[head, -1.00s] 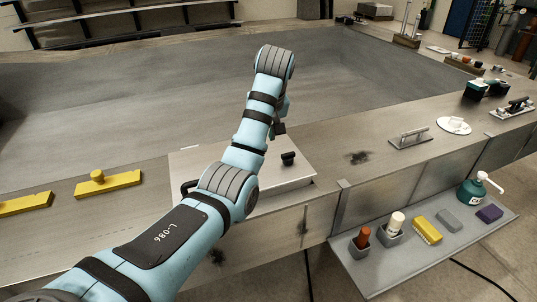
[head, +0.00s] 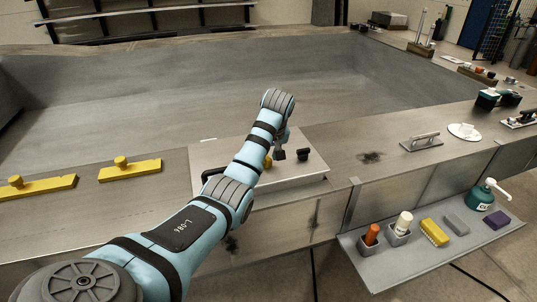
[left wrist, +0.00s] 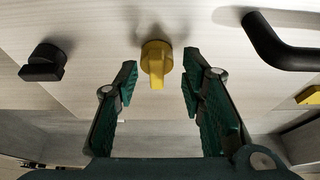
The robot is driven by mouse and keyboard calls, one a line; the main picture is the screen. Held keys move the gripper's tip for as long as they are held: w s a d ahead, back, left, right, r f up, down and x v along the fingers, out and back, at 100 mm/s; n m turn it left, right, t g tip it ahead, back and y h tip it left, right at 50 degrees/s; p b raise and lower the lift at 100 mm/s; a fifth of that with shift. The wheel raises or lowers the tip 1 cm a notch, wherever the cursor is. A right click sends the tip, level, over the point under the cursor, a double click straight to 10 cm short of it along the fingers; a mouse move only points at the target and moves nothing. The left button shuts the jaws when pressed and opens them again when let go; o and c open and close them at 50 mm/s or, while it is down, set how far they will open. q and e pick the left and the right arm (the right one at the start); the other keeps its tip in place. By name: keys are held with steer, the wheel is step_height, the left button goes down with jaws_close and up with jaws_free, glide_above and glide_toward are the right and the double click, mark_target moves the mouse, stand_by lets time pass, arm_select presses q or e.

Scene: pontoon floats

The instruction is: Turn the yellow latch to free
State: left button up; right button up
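The yellow latch (left wrist: 156,62) is a round knob with a straight lever, on a pale metal lid (left wrist: 100,85). In the left wrist view its lever points down in the picture, toward my fingers. My left gripper (left wrist: 160,82) is open, with one green-padded finger on each side of the lever and a gap to both. In the head view the latch (head: 267,162) shows partly beside my left gripper (head: 281,154), low over the lid (head: 305,182). My right gripper is not in view.
A black knob (left wrist: 45,64) and a black bar handle (left wrist: 280,42) flank the latch on the lid. Yellow bars with knobs (head: 130,171) lie to the left. A metal handle plate (head: 420,142) stands right. A shelf (head: 385,268) holds bottles and blocks.

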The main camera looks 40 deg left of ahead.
arm_select(q)
steer(key=shift+w+a+f, duration=0.1)
steer(key=shift+w+f, duration=0.1)
steer(key=shift+w, duration=0.1)
steer(key=c, duration=0.5)
jaws_close()
steer(key=shift+m, duration=0.3)
steer(key=m+t+h, duration=0.1)
steer(key=m, duration=0.2)
steer(key=shift+a, duration=0.1)
steer(key=m+h, duration=0.1)
steer(key=m, duration=0.4)
steer(key=shift+s+a+t+h, duration=0.1)
steer(key=shift+t+h, duration=0.3)
steer(key=m+h, duration=0.1)
steer(key=m, duration=0.3)
steer(key=shift+a+r+m+h, duration=0.1)
steer(key=shift+m+h, duration=0.2)
steer(key=shift+h, duration=0.1)
steer(key=m+h, duration=0.1)
steer(key=m, duration=0.3)
steer(key=shift+m+g+h, duration=0.3)
steer(key=shift+h, duration=0.1)
